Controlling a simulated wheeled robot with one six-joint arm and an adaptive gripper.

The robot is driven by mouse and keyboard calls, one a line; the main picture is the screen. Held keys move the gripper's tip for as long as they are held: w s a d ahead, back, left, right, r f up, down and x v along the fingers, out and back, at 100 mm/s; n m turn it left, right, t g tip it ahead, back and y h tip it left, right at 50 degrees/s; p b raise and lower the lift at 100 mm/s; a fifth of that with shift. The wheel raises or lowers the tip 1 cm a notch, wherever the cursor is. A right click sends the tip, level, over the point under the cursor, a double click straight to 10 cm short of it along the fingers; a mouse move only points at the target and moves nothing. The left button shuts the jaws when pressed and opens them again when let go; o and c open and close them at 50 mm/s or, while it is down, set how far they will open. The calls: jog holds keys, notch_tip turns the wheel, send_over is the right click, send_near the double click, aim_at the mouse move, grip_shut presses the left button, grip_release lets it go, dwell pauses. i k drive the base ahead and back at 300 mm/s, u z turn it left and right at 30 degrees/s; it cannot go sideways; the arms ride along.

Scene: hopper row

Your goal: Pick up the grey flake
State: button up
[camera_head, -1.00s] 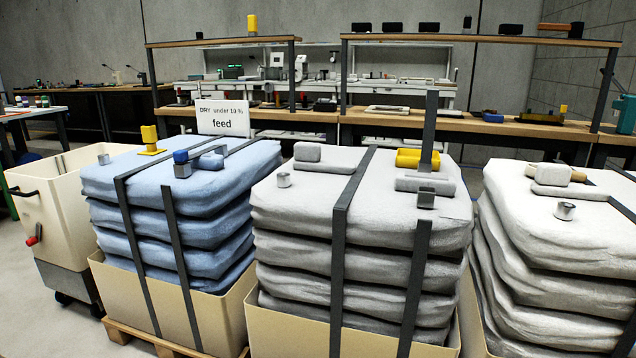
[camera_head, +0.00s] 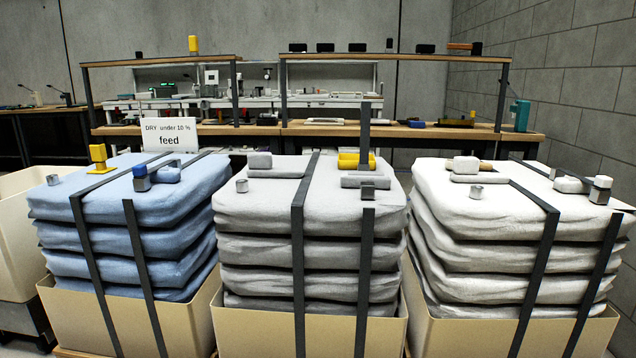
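No loose piece stands out plainly as the grey flake. Grey material shows as a stack of several bulging grey layers (camera_head: 262,208) in the middle cream bin (camera_head: 255,330), under dark straps (camera_head: 298,250). On top lie a light grey block (camera_head: 259,160), a flat grey piece (camera_head: 365,180), a yellow piece (camera_head: 348,160) and a small metal cylinder (camera_head: 242,186). A dark upright bar (camera_head: 365,125) rises there. My gripper is not in view.
A blue stack (camera_head: 110,205) stands left and a white stack (camera_head: 470,205) right, each strapped in a cream bin. A sign (camera_head: 168,134) reading "DRY under 10 % feed" stands behind the blue one. Cluttered workbenches (camera_head: 420,131) line the back.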

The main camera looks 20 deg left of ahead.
aim_at(348, 179)
jog(key=i, duration=1)
